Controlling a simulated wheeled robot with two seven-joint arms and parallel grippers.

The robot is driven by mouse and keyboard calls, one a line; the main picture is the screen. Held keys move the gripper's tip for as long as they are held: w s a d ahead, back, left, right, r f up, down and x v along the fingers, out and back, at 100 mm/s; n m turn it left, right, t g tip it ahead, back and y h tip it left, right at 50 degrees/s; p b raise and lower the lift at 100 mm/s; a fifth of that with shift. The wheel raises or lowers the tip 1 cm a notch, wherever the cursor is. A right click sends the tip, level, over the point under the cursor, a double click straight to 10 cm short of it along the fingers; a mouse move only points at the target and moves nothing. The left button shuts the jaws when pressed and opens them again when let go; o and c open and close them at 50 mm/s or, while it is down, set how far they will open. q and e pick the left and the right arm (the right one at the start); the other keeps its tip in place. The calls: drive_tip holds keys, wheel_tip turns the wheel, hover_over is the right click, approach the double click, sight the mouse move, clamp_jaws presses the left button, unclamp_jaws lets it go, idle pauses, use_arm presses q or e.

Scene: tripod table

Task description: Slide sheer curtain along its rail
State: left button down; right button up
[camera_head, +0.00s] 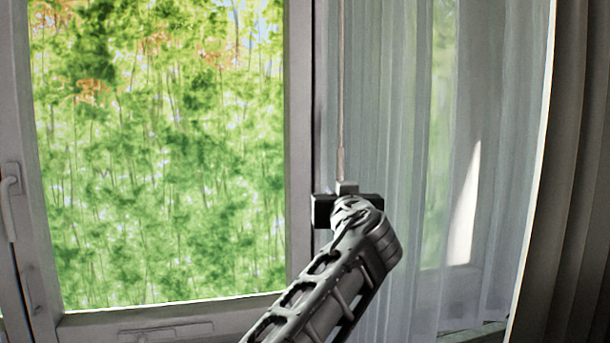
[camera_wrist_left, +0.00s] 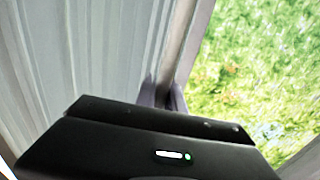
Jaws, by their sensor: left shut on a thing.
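The sheer curtain (camera_head: 400,120) hangs in pale, see-through folds at the right of the window in the head view. It also fills the left of the left wrist view (camera_wrist_left: 85,60). A thin beige wand (camera_head: 341,90) hangs down along the curtain's left edge. My left gripper (camera_head: 346,188) is at the wand's lower end and is shut on it, just in front of the curtain's left edge. The gripper's dark body hides the wand's tip. In the left wrist view the fingers (camera_wrist_left: 163,93) are small and the grip is unclear. The rail is not visible.
The window pane (camera_head: 160,150) on the left is uncovered and shows green foliage. A window handle (camera_head: 10,205) sits on the left frame. A thick dark curtain (camera_head: 570,190) hangs at the far right. The space before the pane looks free.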

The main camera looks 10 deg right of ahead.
use_arm(q)
drive_tip(key=shift+d+r, duration=0.1)
drive_tip(key=shift+d, duration=0.35)
use_arm(e)
drive_tip(key=shift+r, duration=0.45)
use_arm(q)
drive_tip(key=c, duration=1.4)
unclamp_jaws()
drive_tip(key=shift+c, duration=0.2)
drive_tip(key=s+a+b, duration=0.1)
drive_tip(key=s+b, duration=0.4)
drive_tip(key=s, duration=0.2)
drive_tip(key=shift+s+a, duration=0.2)
drive_tip(key=shift+s, duration=0.1)
use_arm(e)
wheel_tip(320, 180, down, 6)
drive_tip(key=shift+r, duration=0.25)
drive_tip(key=shift+s, duration=0.1)
